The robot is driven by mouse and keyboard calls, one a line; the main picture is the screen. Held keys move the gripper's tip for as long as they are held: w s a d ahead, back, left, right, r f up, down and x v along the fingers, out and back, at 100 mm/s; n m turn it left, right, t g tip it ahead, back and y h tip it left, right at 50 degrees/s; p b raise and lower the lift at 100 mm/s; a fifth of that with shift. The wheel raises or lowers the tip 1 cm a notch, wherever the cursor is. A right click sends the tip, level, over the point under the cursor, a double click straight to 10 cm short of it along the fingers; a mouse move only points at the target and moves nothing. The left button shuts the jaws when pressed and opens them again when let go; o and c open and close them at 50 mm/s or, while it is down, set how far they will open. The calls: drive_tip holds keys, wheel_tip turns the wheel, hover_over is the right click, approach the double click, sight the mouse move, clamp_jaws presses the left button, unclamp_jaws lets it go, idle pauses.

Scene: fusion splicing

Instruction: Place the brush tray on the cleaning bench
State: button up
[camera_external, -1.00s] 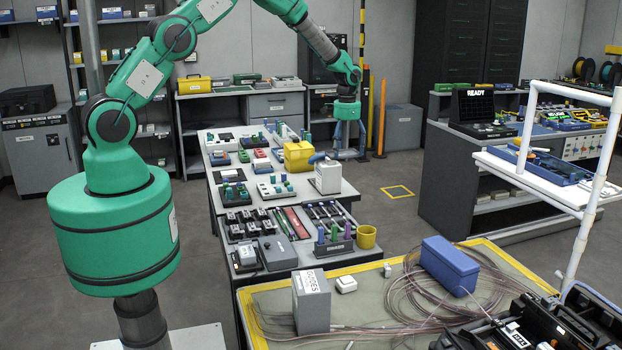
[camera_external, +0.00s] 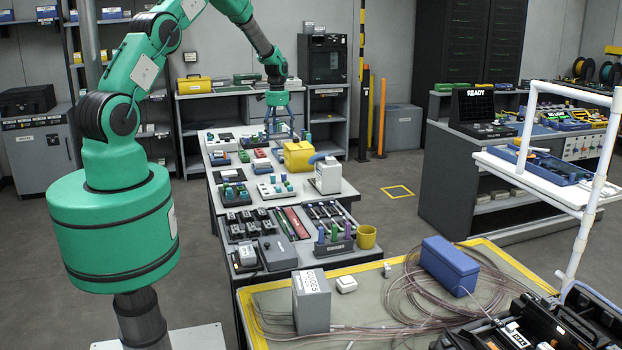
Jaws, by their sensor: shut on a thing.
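My gripper (camera_external: 279,128) is at the far end of the long grey bench (camera_external: 334,207), low over its back part. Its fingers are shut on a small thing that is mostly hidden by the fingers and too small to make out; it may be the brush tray. I cannot tell whether that thing touches the bench top. The bench runs from the back toward the front in two levels and carries several small trays. I cannot tell for certain which surface is the cleaning bench.
A yellow box (camera_external: 298,155) and a white container (camera_external: 327,177) stand on the bench near my gripper. Trays with bottles, tools and a yellow cup (camera_external: 366,237) fill the nearer part. Shelving stands behind.

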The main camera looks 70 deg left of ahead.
drive_tip(key=s+a, duration=0.3)
drive_tip(key=shift+s+a+f, duration=0.25)
drive_tip(key=shift+s+f, duration=0.05)
drive_tip(key=shift+s, duration=0.05)
wheel_tip(320, 180, down, 10)
drive_tip(key=shift+w+f, duration=0.15)
drive_tip(key=shift+f, duration=0.05)
drive_tip(key=shift+f, duration=0.1)
drive_tip(key=shift+f, duration=2.8)
drive_tip(key=shift+f, duration=2.05)
drive_tip(key=shift+f, duration=0.2)
